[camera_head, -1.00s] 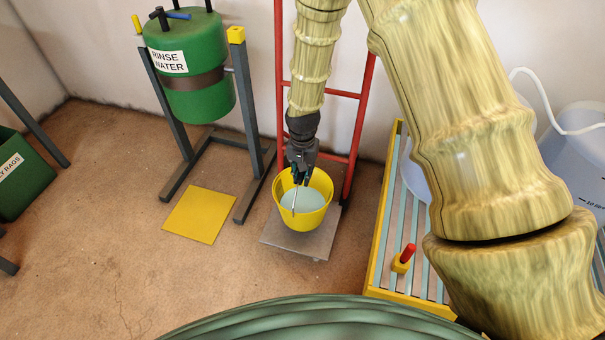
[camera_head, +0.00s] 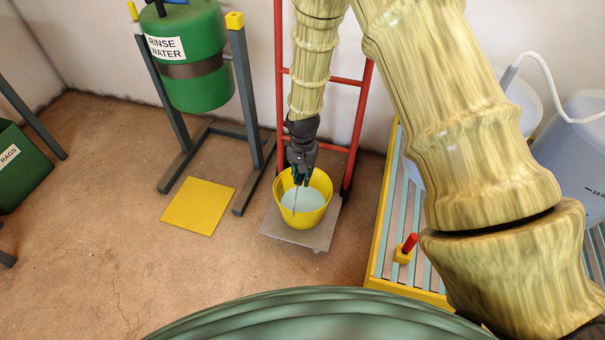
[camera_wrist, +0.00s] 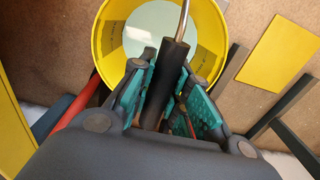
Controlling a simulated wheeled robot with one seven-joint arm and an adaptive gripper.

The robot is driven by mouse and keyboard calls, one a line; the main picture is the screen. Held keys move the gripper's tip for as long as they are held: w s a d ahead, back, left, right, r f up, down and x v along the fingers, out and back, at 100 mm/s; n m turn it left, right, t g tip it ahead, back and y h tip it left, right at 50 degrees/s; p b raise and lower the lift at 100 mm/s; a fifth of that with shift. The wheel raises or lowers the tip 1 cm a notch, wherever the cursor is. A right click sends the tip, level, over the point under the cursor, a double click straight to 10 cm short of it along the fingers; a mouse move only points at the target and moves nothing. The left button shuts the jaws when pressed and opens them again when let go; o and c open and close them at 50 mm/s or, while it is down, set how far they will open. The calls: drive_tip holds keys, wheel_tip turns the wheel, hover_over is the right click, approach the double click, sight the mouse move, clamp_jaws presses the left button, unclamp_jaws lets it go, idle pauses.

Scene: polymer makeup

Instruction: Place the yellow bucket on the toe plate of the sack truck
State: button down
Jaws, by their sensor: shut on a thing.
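The yellow bucket (camera_head: 318,217) with pale liquid inside is upright over the grey toe plate (camera_head: 320,238) of the red sack truck (camera_head: 341,80). The plate's front part shows below the bucket; I cannot tell whether the bucket's base touches it. My gripper (camera_head: 299,180) is above the bucket, shut on the dark grip of its wire handle. In the wrist view my gripper (camera_wrist: 163,88) has the dark handle grip between its teal-padded fingers, with the bucket's rim (camera_wrist: 107,45) beyond.
A green rinse water drum (camera_head: 205,85) hangs in a grey stand at left, with a yellow square plate (camera_head: 198,206) on the floor before it. A yellow-edged slatted platform (camera_head: 378,235) with large white containers (camera_head: 575,150) is at right. A wall stands close behind the truck.

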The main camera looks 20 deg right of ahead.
drive_tip(key=c, duration=1.4)
unclamp_jaws()
drive_tip(key=shift+o, duration=0.2)
wheel_tip(320, 180, up, 12)
drive_tip(key=p, duration=0.5)
